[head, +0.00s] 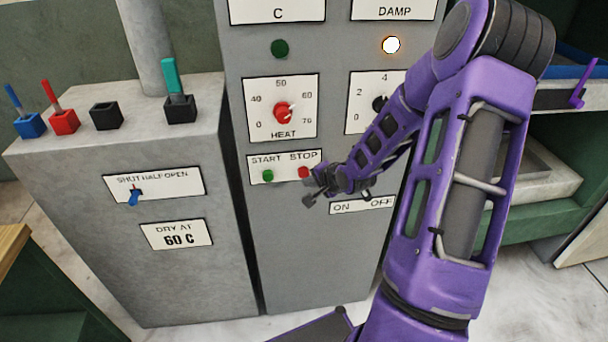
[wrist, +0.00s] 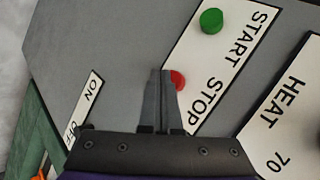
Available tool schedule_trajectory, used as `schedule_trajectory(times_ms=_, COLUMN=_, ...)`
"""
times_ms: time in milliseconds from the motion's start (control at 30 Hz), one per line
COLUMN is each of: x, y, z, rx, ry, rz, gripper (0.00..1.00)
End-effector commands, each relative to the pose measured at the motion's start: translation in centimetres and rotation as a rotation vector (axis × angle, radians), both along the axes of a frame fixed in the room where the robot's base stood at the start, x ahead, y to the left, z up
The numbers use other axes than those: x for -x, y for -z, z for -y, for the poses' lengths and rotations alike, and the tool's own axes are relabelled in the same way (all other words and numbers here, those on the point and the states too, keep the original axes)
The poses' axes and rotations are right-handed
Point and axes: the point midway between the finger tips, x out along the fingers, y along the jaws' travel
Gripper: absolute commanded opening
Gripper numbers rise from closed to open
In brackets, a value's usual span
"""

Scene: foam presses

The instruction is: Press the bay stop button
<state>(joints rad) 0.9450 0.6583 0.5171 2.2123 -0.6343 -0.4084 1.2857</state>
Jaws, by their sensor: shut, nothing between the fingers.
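The red stop button (head: 303,172) sits under the word STOP on a white START/STOP plate (head: 285,164) on the grey panel. In the wrist view the stop button (wrist: 178,80) shows just past my fingertips, partly covered by them. The green start button (head: 267,176) is to its left, and it also shows in the wrist view (wrist: 211,21). My gripper (head: 311,190) is shut and empty, right at the stop button. I cannot tell whether the fingertips touch it.
A HEAT dial (head: 283,112) is above the buttons. An ON/OFF plate (head: 362,205) is below right, close to my gripper. A grey cabinet (head: 190,271) with a blue lever (head: 134,197) and several coloured switches stands at left.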

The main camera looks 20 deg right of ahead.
Motion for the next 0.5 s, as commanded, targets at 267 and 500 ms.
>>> schedule_trajectory(times_ms=267, x=2.5, y=0.0, z=-0.7, rx=-0.001, ry=0.002, rz=-0.002, gripper=0.00)
schedule_trajectory(times_ms=500, x=4.4, y=0.0, z=-1.2, rx=0.000, ry=0.001, rz=-0.002, gripper=0.00)
